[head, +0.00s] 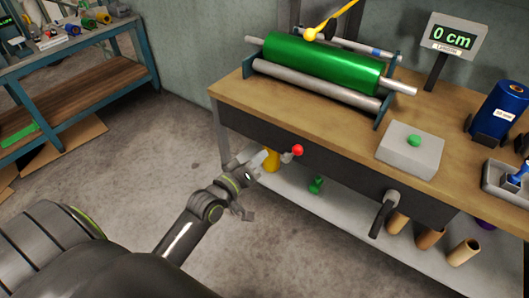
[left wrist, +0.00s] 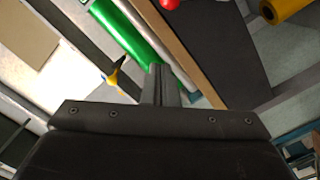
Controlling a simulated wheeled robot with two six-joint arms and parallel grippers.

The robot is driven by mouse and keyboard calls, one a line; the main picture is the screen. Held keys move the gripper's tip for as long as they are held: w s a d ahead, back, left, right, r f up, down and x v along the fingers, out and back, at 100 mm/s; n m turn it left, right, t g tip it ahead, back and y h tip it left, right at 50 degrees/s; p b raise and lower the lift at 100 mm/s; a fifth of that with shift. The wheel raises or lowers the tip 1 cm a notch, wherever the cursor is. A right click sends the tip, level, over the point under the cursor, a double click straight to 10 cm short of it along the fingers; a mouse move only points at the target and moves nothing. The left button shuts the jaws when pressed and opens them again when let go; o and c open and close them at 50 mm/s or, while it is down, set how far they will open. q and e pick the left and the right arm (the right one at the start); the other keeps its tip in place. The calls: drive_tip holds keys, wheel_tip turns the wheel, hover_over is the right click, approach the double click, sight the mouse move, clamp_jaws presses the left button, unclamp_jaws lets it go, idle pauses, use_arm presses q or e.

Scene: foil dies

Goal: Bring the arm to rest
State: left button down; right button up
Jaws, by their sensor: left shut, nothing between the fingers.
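My left gripper (head: 260,162) is in front of the workbench's dark front panel, to the left of a red knob (head: 297,150). In the left wrist view its fingers (left wrist: 158,72) are together with nothing between them. The red knob shows at the top edge of the left wrist view (left wrist: 169,3). Whether the gripper touches anything cannot be told. My right gripper is in neither view.
The workbench (head: 235,100) carries a green roll (head: 320,68), a grey box with a green button (head: 414,141) and a display reading 0 cm (head: 454,36). Cardboard tubes (head: 464,252) stand on the lower shelf. A blue-framed bench (head: 100,85) is at the left. Floor between is clear.

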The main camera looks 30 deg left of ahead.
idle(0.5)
use_arm(q)
drive_tip(key=s+a+f+m+g+y+p, duration=0.1)
drive_tip(key=s+a+f+g, duration=0.2)
drive_tip(key=f, duration=0.7)
drive_tip(key=s+f+m+g+y, duration=0.15)
drive_tip(key=s+f, duration=0.25)
drive_tip(key=f, duration=0.7)
drive_tip(key=s+a+f+g+y+p, duration=0.1)
drive_tip(key=s+a+f+g, duration=0.2)
drive_tip(key=f, duration=0.7)
drive_tip(key=s+d+f+m+g, duration=0.1)
drive_tip(key=s+f+g, duration=0.2)
drive_tip(key=s, duration=0.7)
drive_tip(key=s+d+f+m+g+p, duration=0.1)
drive_tip(key=s+f+m+g, duration=0.1)
drive_tip(key=s+f, duration=0.6)
drive_tip(key=s+d+f+m+g, duration=0.2)
drive_tip(key=s+f, duration=0.3)
drive_tip(key=s, duration=0.9)
drive_tip(key=shift+s+f+g+p, duration=0.15)
drive_tip(key=shift+f+g+p, duration=0.2)
drive_tip(key=shift+g, duration=0.5)
